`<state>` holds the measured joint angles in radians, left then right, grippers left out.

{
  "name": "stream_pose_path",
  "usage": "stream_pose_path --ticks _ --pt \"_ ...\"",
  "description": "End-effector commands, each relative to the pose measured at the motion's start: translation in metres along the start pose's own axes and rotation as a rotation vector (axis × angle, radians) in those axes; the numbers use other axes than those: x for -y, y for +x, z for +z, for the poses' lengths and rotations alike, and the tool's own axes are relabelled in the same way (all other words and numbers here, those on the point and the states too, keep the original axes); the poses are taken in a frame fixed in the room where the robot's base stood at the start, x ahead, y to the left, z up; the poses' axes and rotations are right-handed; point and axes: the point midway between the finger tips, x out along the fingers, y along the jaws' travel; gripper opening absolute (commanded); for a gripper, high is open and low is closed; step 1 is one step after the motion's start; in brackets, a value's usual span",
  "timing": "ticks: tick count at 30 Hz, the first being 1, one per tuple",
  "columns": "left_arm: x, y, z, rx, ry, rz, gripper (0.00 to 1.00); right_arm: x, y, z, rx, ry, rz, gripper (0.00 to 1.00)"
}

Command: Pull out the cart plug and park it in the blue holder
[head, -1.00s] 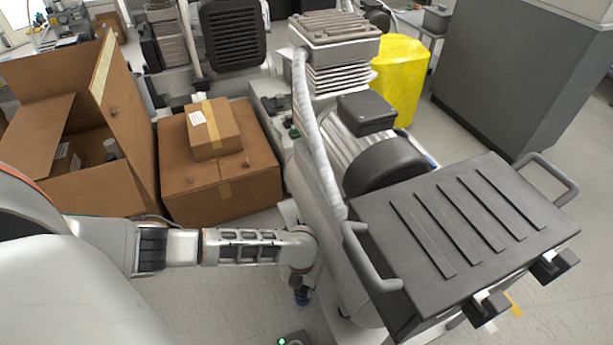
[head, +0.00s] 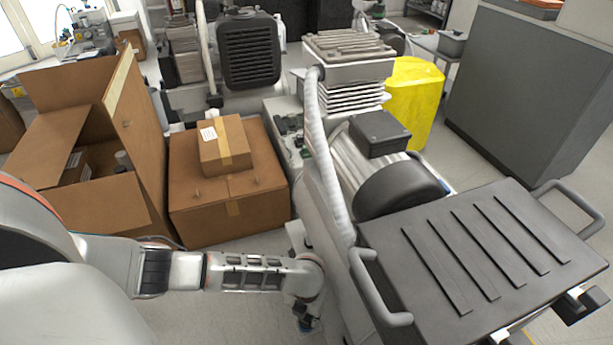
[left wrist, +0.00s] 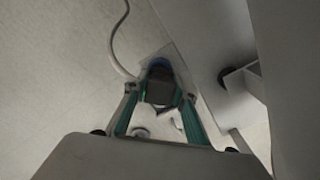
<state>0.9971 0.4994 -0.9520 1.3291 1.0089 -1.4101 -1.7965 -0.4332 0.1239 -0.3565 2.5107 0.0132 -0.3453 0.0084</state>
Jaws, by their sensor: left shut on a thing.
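In the left wrist view, the two teal-lined fingers of my left gripper (left wrist: 158,98) are shut on a dark, blocky plug (left wrist: 159,88). A small green light glows beside the left fingertip. In the head view, my left gripper (head: 306,312) points down beside the compressor cart and is mostly hidden by its own arm. A bit of blue shows at its tip. The blue holder is not clearly identifiable. My right gripper is not in view.
The compressor (head: 395,185) and its dark ribbed cover (head: 480,255) stand close right of my left arm. Cardboard boxes (head: 230,205) stand to the left. A pale cable (left wrist: 117,35) curves over the floor. A yellow bin (head: 413,95) stands behind.

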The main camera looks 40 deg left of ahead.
Motion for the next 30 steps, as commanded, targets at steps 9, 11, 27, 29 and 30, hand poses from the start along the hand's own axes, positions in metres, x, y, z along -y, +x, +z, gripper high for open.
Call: stream_pose_path --ticks 9,11,27,29,30 --pt "0.0007 -0.0007 0.0013 0.001 0.0 -0.001 0.03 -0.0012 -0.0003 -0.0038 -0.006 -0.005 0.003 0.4" --pt "0.0006 -0.0003 0.0009 0.0 0.0 -0.001 0.03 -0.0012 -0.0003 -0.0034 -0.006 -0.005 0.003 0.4" --pt "0.0003 -0.0007 0.0015 0.001 0.0 0.0 0.03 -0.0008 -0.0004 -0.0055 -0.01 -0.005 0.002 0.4" --pt "0.0003 -0.001 0.0019 0.001 0.0 0.0 0.03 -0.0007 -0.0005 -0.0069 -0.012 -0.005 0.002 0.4" --pt "0.0002 -0.001 0.002 0.001 0.0 0.0 0.03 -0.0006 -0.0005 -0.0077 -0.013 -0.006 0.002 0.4"
